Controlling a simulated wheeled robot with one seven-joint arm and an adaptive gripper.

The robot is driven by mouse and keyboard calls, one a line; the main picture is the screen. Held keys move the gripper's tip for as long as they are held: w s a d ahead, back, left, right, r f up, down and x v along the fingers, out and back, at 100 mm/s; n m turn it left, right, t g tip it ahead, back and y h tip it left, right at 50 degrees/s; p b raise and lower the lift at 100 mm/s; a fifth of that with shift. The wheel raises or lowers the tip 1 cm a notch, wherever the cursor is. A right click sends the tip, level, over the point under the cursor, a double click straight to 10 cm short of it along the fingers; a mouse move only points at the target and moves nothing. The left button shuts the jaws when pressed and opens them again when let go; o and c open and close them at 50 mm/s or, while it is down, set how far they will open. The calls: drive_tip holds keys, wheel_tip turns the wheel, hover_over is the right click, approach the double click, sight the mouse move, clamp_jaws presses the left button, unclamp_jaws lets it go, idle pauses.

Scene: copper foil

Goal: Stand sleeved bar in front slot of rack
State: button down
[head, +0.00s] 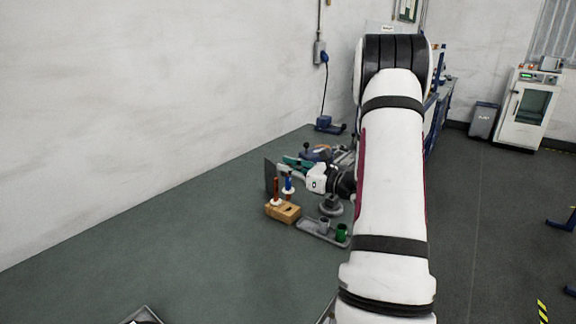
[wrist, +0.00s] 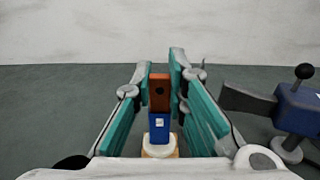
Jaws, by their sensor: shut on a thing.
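The sleeved bar shows in the wrist view as a copper upper part with a dark hole and a blue sleeve (wrist: 160,127) with a small pale label. It is upright, and its blue part also shows in the head view (head: 288,184). My gripper (wrist: 161,82) is shut on its copper upper part, with teal fingers on both sides; the fingers also show in the head view (head: 291,162). A white collar is below the sleeve. The wooden rack (head: 287,214) is directly beneath. I cannot tell whether the bar's foot is seated in a slot.
An orange-brown bar (head: 276,192) with a white collar stands on the rack, left of the blue one. A grey tray (head: 310,231) with a green cup (head: 342,233) lies right of the rack. A dark upright plate (head: 270,177) stands behind. Floor at left is clear.

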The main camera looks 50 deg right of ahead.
sight(289, 185)
drive_tip(key=shift+f+b, duration=0.35)
drive_tip(key=shift+f, duration=0.55)
drive_tip(key=shift+f, duration=0.2)
drive_tip(key=shift+d+f+b, duration=0.1)
drive_tip(key=shift+f+b, duration=0.2)
drive_tip(key=shift+b, duration=0.1)
drive_tip(key=shift+s, duration=0.1)
drive_tip(key=shift+f+b, duration=0.5)
drive_tip(key=shift+f, duration=0.1)
drive_tip(key=shift+f, duration=0.3)
drive_tip(key=shift+f+b, duration=0.75)
drive_tip(key=shift+b, duration=0.05)
idle(0.4)
drive_tip(key=c, duration=1.5)
unclamp_jaws()
